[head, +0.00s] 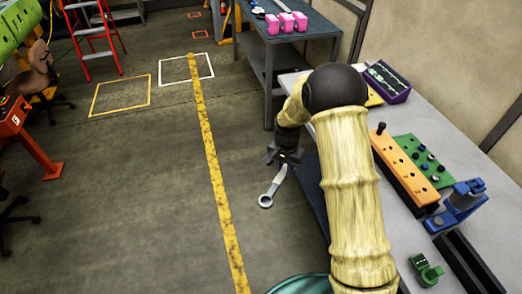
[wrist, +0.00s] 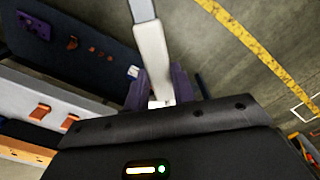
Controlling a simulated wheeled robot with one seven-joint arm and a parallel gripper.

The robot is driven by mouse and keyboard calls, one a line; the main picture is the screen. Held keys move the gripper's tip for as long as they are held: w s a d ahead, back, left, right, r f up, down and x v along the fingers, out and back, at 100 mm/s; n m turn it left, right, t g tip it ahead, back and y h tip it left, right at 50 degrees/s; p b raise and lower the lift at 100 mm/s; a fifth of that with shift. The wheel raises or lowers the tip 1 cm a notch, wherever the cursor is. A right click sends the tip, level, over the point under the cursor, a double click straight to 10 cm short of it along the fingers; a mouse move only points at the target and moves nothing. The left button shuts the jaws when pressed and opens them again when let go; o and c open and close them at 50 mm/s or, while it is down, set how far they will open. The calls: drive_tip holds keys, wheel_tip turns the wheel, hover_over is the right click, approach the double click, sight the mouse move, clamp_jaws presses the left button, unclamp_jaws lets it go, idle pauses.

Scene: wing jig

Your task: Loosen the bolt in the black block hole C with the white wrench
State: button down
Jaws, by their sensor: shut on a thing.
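My gripper (head: 284,160) is shut on a pale wrench (head: 273,189) and holds it off the left side of the grey workbench, above the floor. In the head view the wrench hangs down and to the left, its ring end lowest. In the wrist view the wrench's white handle (wrist: 152,60) rises from between the purple fingers of my gripper (wrist: 160,92), and its far end is cut off by the top edge. A long black piece (head: 466,265) lies at the bench's lower right. I cannot tell whether it is the black block, and no hole C or its bolt can be made out.
On the grey workbench (head: 455,150) are an orange block (head: 402,166), a green board (head: 432,168), a blue vise (head: 458,208), a small green part (head: 427,271) and a purple tray (head: 388,82). A second table (head: 318,22) with pink parts stands behind.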

drive_tip(key=s+d+f+n, duration=0.2)
drive_tip(key=s+d, duration=0.1)
drive_tip(key=d, duration=0.3)
drive_tip(key=s+d+f+n, duration=0.2)
drive_tip(key=s+d, duration=0.1)
drive_tip(key=d, duration=0.4)
drive_tip(key=shift+s+d+f+n, duration=0.25)
drive_tip(key=shift+f+n, duration=0.1)
drive_tip(key=shift+n, duration=0.05)
drive_tip(key=shift+s+a, duration=0.1)
